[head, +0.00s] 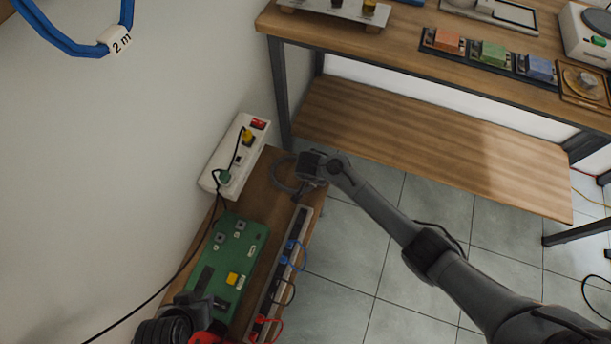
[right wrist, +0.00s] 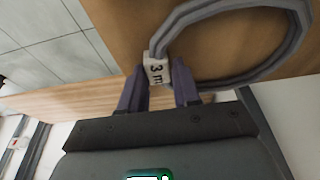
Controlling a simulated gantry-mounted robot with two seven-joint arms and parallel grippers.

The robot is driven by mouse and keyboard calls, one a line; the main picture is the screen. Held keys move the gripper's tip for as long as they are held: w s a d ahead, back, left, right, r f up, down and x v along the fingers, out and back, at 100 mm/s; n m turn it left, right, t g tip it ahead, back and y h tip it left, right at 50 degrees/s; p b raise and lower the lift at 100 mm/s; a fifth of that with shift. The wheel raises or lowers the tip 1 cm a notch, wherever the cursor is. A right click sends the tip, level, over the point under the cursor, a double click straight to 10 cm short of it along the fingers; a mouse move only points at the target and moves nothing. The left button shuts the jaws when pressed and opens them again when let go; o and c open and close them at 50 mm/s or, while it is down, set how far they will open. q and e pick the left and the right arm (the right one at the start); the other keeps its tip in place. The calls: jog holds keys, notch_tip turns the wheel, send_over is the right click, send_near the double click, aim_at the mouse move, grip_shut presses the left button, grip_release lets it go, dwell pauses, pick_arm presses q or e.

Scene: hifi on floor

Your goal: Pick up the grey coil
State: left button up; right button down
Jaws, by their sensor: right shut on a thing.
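The grey coil (head: 274,174) is a thin loop at the far end of the wooden bench in the head view. In the right wrist view the coil (right wrist: 291,50) is a thick grey loop with a white tag (right wrist: 156,69) marked "3 m". My right gripper (head: 308,182) is at the coil's right side. In the right wrist view its two dark fingers (right wrist: 159,88) are shut on the coil at the tag, one on each side. The loop extends beyond the fingers to the right over a wooden surface.
A socket strip (head: 270,285) with blue, black and red leads runs along the bench. A blue coil (head: 65,42) tagged "2 m" is upper left. A wooden table (head: 400,45) with a lower shelf (head: 430,150) stands behind.

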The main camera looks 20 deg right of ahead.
jog(key=r+p, duration=0.2)
jog(key=r, duration=0.1)
jog(key=r+p, duration=0.1)
jog(key=r, duration=0.1)
jog(key=shift+s+d+p, duration=0.25)
jog(key=shift+d+p, duration=0.05)
jog(key=s+d+r+p, duration=0.5)
jog(key=s+d+r, duration=0.1)
jog(key=d, duration=0.3)
jog(key=shift+s+p, duration=0.15)
jog(key=shift+p, duration=0.25)
jog(key=shift+a, duration=0.1)
jog(key=shift+r, duration=0.1)
